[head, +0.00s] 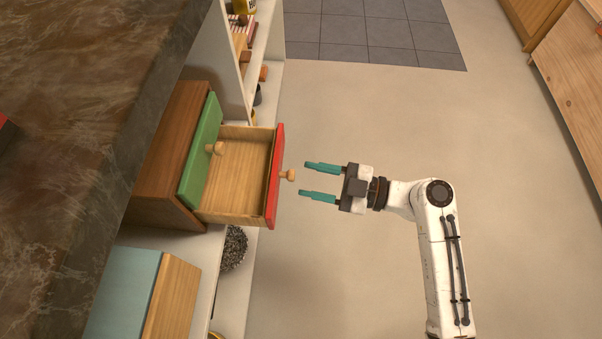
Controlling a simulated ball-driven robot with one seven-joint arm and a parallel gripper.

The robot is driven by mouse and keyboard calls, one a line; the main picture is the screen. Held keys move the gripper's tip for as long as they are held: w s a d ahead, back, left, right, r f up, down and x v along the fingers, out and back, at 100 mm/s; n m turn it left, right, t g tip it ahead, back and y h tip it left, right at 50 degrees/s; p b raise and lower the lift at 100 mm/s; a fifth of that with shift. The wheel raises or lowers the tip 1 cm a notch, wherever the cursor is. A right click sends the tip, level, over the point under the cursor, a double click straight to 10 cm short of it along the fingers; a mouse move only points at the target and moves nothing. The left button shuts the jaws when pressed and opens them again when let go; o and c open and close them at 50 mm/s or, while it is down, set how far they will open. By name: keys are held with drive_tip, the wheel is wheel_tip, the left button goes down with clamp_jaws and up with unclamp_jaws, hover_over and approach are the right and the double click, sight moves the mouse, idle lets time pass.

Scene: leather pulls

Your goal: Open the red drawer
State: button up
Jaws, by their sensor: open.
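The red drawer (275,178) is pulled well out of a brown wooden cabinet (168,150), and its bare wooden inside shows empty. A round wooden knob (288,175) sticks out from its red front. Above it, the green drawer (199,150) is shut, with a wooden knob of its own. My gripper (312,181) has two teal fingers, spread apart and pointing left at the red drawer's knob. The fingertips are a little to the right of the knob, with a gap between, and hold nothing.
A dark stone counter (80,90) fills the upper left. White shelves (263,80) with several small items stand behind the cabinet. A blue box with a wooden side (172,300) and a dark round woven thing (233,248) are nearer. The floor (400,120) to the right is clear.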

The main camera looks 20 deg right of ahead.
drive_tip(key=v, duration=0.7)
drive_tip(key=shift+p, duration=0.35)
